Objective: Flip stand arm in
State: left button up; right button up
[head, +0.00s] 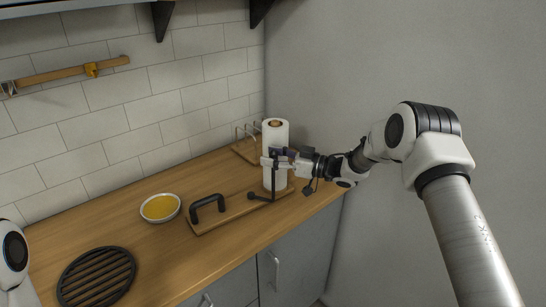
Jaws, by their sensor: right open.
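A white paper roll (278,137) stands upright near the right end of a wooden base board (233,211) on the counter. A thin black stand arm (273,183) rises in front of the roll, with its low end reaching left to a dark knob (251,196). A black handle (207,202) is fixed on the board's left part. My right gripper (272,162) reaches in from the right at the roll's front, with its fingers open around or beside the arm's upper part; contact is too small to tell. Only part of my left arm shows at the left edge; its gripper is out of view.
A bowl of yellow contents (160,207) sits left of the board. A round black slatted trivet (97,277) lies at front left. A wire rack on a wooden base (246,149) stands behind the roll. The grey wall (390,60) bounds the right.

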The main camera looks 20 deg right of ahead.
jog(key=v, duration=1.2)
